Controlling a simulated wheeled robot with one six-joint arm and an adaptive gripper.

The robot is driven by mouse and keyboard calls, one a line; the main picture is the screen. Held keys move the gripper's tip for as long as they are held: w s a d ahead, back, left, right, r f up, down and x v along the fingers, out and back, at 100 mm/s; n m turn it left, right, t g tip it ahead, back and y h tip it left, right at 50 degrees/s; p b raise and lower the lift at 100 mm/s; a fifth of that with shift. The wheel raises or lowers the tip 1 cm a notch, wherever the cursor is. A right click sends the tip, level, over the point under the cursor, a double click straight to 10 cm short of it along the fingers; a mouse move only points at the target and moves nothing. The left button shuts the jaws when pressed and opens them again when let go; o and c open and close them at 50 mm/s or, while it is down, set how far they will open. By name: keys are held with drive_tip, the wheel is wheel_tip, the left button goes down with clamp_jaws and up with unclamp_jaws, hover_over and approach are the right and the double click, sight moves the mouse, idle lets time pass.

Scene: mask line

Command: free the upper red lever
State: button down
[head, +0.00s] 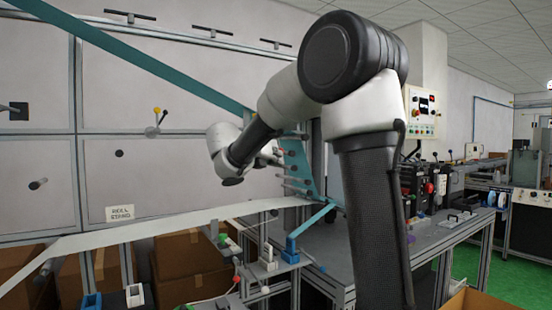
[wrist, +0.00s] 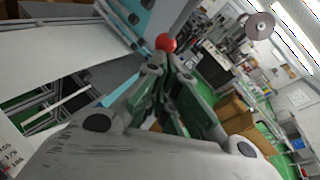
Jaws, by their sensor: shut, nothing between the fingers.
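The red ball knob of a lever (wrist: 165,42) shows in the wrist view, right at the tips of my gripper (wrist: 168,64). The gripper's fingers are closed together with nothing between them. I cannot tell whether they touch the knob. The lever's shaft is hidden behind the fingers. In the head view a small red spot (head: 276,149) shows beside my wrist, near the teal web and its rollers. My gripper is mostly hidden there.
A white web (head: 170,222) runs across the front, and a teal web (head: 150,70) slants down to the rollers (head: 296,181). A grey bench (head: 405,240) with machines stands at right. Cardboard boxes (head: 185,253) sit below the line.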

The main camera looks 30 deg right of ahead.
drive_tip(key=d+r+n+t+h, duration=0.1)
drive_tip(key=d+n+t+h, duration=0.1)
drive_tip(key=d+h, duration=0.3)
drive_tip(key=shift+w+d+r, duration=0.15)
drive_tip(key=shift+d+r, duration=0.25)
drive_tip(key=shift+d, duration=0.4)
drive_tip(key=shift+f+n, duration=0.1)
drive_tip(key=shift+n, duration=0.2)
